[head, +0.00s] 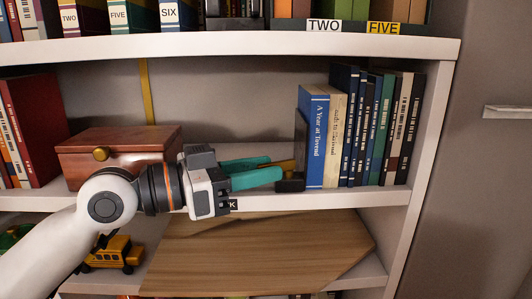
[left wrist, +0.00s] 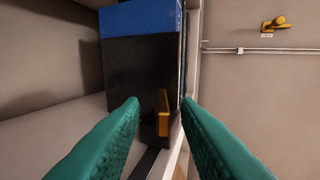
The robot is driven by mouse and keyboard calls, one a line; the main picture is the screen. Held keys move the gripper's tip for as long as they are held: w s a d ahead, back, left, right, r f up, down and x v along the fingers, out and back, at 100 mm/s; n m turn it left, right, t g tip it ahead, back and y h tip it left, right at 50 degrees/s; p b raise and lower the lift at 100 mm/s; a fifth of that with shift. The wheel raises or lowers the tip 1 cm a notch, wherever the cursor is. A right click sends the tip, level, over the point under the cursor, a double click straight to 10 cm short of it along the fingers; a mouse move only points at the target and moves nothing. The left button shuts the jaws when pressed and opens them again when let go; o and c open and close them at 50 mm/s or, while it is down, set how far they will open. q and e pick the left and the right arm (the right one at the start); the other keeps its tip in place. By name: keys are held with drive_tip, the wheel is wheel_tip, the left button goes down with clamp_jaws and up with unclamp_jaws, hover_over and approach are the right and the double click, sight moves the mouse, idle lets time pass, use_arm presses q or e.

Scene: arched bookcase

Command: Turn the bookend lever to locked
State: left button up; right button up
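The black bookend (head: 301,140) stands on the middle shelf against the left end of a row of books; its dark face (left wrist: 140,70) fills the middle of the left wrist view. The yellow lever (left wrist: 163,112) stands upright low on the bookend, near its right edge. In the head view the lever is mostly hidden by my fingers. My left gripper (head: 273,168) is open, its teal fingers pointing at the bookend. In the left wrist view the fingertips (left wrist: 161,106) appear on both sides of the lever, with gaps; contact is not visible. My right gripper is not in view.
A reddish wooden box (head: 118,150) stands left on the same shelf, behind my left arm. A label on the shelf edge (head: 233,204) is partly hidden by my gripper.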

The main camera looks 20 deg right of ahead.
use_arm(q)
drive_tip(key=shift+d, duration=0.75)
clamp_jaws()
drive_tip(key=shift+w+f+m+g+b, duration=0.2)
drive_tip(key=shift+m+g+b, duration=0.1)
drive_tip(key=shift+g+b, duration=0.35)
drive_tip(key=shift+r+m+g+b, duration=0.1)
drive_tip(key=shift+m+g+b, duration=0.25)
drive_tip(key=shift+m+g, duration=0.1)
drive_tip(key=shift+r, duration=0.1)
unclamp_jaws()
